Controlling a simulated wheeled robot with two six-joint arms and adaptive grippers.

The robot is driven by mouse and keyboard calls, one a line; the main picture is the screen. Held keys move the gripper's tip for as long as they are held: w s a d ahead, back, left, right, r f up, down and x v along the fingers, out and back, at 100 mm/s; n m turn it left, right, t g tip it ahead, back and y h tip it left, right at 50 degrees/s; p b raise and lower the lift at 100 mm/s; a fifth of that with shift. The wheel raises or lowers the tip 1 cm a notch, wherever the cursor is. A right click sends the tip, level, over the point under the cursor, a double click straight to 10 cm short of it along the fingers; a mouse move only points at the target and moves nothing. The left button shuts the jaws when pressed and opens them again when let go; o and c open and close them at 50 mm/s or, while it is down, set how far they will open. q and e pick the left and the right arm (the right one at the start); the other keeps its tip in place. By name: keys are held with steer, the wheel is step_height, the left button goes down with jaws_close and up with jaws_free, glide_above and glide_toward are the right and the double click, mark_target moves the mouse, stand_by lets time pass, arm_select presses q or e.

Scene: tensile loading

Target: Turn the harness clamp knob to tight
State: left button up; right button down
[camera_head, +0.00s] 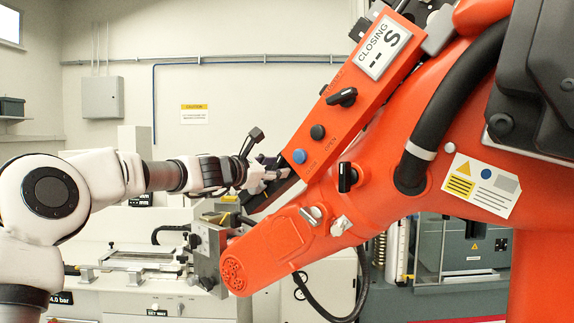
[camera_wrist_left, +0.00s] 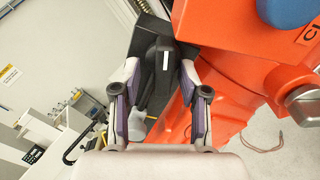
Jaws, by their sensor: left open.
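My left gripper (camera_head: 270,173) comes in from the left to the lower end of the orange control panel (camera_head: 343,82). In the left wrist view my left gripper (camera_wrist_left: 159,72) is open, with one finger on each side of a black knob (camera_wrist_left: 164,84) with a white mark. The knob sits in front of a dark block. No label for it is readable, so I cannot confirm it is the harness clamp knob. I cannot tell whether the fingers touch it. In the head view the gripper hides it. My right gripper is not in view.
The panel also carries a blue button (camera_head: 299,156), a black button (camera_head: 317,132) and a black switch (camera_head: 342,97). Another black knob (camera_head: 347,177) is on the orange body to the right. A grey metal block (camera_head: 208,250) stands below my gripper.

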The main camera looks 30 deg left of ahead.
arm_select(q)
steer(key=shift+w+d+r, duration=0.25)
steer(key=shift+w+d, duration=0.15)
steer(key=shift+d, duration=0.15)
steer(key=shift+d+r, duration=0.1)
steer(key=shift+d, duration=0.15)
steer(key=shift+s+a, duration=0.25)
steer(key=shift+a, duration=0.05)
steer(key=shift+c, duration=0.9)
steer(key=shift+s+a+r, duration=0.1)
steer(key=shift+s+a, duration=0.05)
steer(key=shift+s, duration=0.15)
steer(key=c, duration=0.5)
steer(key=shift+s+r, duration=0.1)
steer(key=shift+s, duration=0.1)
jaws_close()
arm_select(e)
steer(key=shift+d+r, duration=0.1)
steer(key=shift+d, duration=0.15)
